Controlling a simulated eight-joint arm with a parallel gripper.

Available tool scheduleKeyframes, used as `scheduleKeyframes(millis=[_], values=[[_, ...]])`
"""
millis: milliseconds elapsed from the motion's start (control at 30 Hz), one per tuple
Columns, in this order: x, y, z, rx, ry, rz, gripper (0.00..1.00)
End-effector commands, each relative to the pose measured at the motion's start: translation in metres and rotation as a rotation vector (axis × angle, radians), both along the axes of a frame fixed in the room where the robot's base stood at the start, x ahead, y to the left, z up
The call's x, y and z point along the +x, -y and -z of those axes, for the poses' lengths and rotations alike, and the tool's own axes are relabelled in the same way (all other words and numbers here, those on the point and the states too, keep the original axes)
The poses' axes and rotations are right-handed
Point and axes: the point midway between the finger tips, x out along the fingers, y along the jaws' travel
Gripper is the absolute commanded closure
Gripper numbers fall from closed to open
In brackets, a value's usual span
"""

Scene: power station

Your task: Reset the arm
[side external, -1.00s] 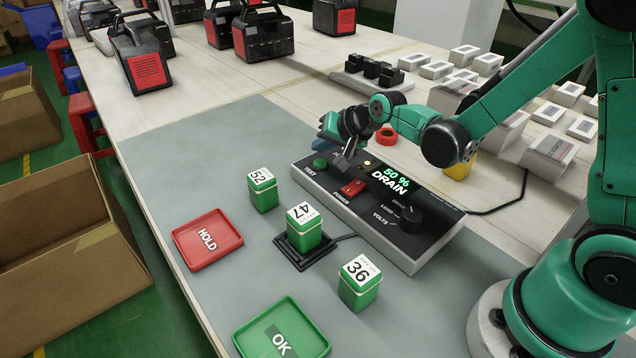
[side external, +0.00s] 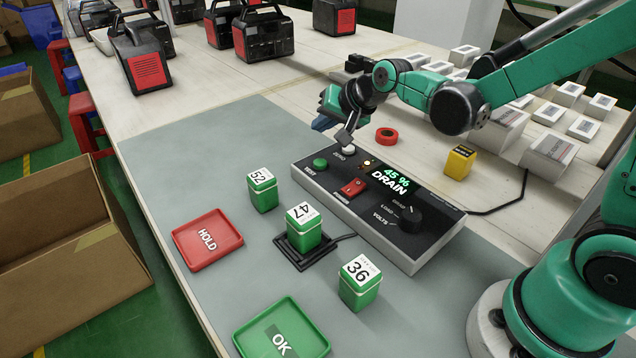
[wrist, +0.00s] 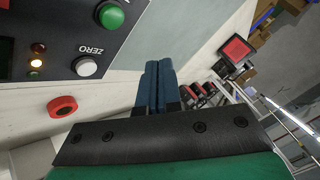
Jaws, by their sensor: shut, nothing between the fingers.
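The console's display reads 45 % DRAIN and an amber lamp (side external: 367,163) is lit. A green battery block marked 47 (side external: 304,238) sits on the black pad (side external: 290,254). Blocks marked 52 (side external: 262,197) and 36 (side external: 358,292) stand on the grey mat.
A red HOLD tray (side external: 190,262) and a green OK tray (side external: 245,343) lie on the mat. A red ring (side external: 386,134) and a yellow block (side external: 459,163) are behind the console. White boxes (side external: 549,152) stand at the right.

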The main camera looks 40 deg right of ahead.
Motion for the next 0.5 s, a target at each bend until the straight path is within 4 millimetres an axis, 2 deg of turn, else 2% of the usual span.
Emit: scheduleKeyframes(millis=[133,233,500], values=[[-0.004,-0.001,-0.003,-0.016,-0.004,-0.015,1.00],[-0.018,-0.003,-0.012,-0.066,-0.016,-0.059,1.00],[-0.092,-0.009,-0.034,-0.318,-0.084,-0.297,1.00]])
